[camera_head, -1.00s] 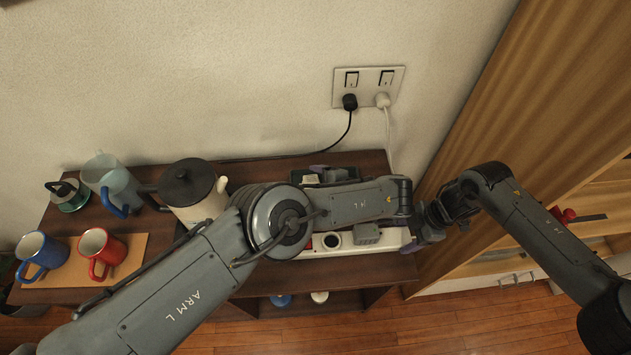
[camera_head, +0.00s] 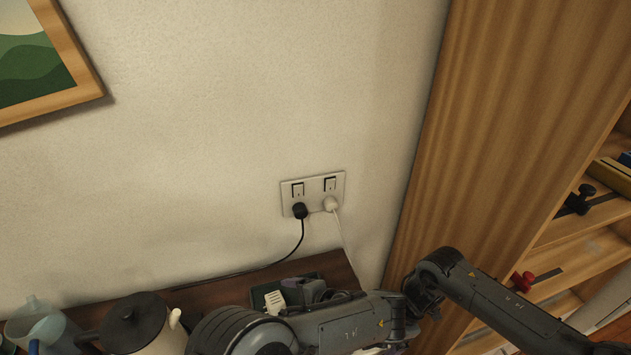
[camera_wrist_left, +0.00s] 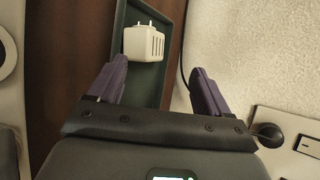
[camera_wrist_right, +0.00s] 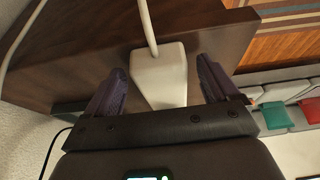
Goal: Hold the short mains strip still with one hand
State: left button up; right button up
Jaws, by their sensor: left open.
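The white mains strip is mostly hidden behind my left forearm in the head view. Its white end (camera_wrist_right: 160,78), with a cable leaving it, shows in the right wrist view between the fingers of my right gripper (camera_wrist_right: 163,72). That gripper is open, with a gap on each side of the strip. My left gripper (camera_wrist_left: 158,72) is open over a dark green tray (camera_wrist_left: 172,30) holding a white plug-in adapter (camera_wrist_left: 143,44). The adapter also shows in the head view (camera_head: 274,300), beside my left gripper (camera_head: 308,286).
A wall plate (camera_head: 313,193) holds a black plug (camera_head: 300,211) and a white plug (camera_head: 331,203). A black-lidded kettle (camera_head: 143,318) and a pale blue jug (camera_head: 40,325) stand left. A wooden cabinet (camera_head: 500,120) bounds the right side.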

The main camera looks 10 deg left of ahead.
jog(key=shift+o, duration=0.4)
jog(key=v, duration=1.2)
jog(key=shift+w+d, duration=0.1)
notch_tip(320, 180, up, 10)
jog(key=p, duration=1)
